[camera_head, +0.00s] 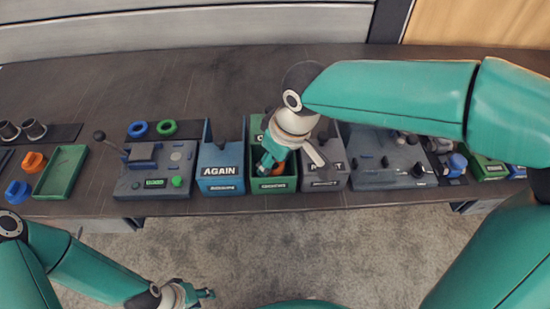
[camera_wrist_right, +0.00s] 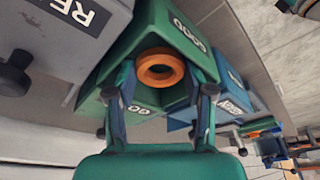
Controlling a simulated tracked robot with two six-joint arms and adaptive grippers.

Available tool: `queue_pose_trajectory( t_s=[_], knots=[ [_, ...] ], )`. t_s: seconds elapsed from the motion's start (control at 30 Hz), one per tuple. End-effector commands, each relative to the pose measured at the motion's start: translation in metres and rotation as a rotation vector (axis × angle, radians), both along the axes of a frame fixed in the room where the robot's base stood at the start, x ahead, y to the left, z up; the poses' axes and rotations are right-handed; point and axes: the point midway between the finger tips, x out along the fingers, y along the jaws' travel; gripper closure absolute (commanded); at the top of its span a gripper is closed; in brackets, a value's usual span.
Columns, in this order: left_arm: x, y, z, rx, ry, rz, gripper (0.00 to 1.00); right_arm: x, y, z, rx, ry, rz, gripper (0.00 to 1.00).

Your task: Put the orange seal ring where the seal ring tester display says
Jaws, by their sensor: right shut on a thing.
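The orange seal ring (camera_wrist_right: 160,68) is between the fingers of my right gripper (camera_wrist_right: 165,88), over the green GOOD bin (camera_wrist_right: 190,32). In the head view the right gripper (camera_head: 284,158) points down into this green bin (camera_head: 274,208), and a bit of orange shows below it. I cannot tell whether the ring touches the bin. The tester (camera_head: 152,165) stands left of the bins; its small display (camera_head: 155,183) shows green text too small to read surely. My left gripper (camera_head: 197,293) is low in front of the table, away from everything; its finger gap is unclear.
The blue AGAIN bin (camera_head: 221,183) stands left of the green bin, and the grey reject bin (camera_head: 324,180) stands right. A green tray (camera_head: 62,172), an orange part (camera_head: 34,162) and blue and green rings (camera_head: 138,129) lie to the left. A grey device (camera_head: 385,165) stands right.

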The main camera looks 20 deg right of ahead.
Motion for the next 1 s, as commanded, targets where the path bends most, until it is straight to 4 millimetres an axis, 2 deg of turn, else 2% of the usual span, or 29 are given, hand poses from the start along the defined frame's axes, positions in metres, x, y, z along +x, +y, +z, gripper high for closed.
queue_pose_trajectory(
  t_s=[0.17,0.2,0.37,0.93,0.97,1.0],
  knots=[
    [0.0000,0.0000,-0.0002,0.000,0.000,0.000,0.60,-0.0033,0.0002,-0.0034,-0.004,0.013,0.004,0.71],
    [0.0000,0.0000,-0.0002,0.000,0.000,0.000,0.60,-0.0034,0.0002,-0.0035,-0.004,0.014,0.004,0.46],
    [0.0000,0.0000,-0.0002,0.000,0.000,0.000,0.60,-0.0039,0.0004,-0.0038,-0.005,0.015,0.004,0.19],
    [0.0000,0.0000,0.0001,0.000,0.000,0.000,0.60,-0.0043,0.0004,-0.0028,-0.004,0.015,0.003,0.18],
    [0.0000,0.0000,0.0001,0.000,0.000,0.000,0.60,-0.0042,0.0003,-0.0029,-0.004,0.015,0.003,0.29],
    [0.0000,0.0000,0.0001,0.000,0.000,0.000,0.60,-0.0042,0.0002,-0.0028,-0.004,0.015,0.003,0.22]
  ],
)
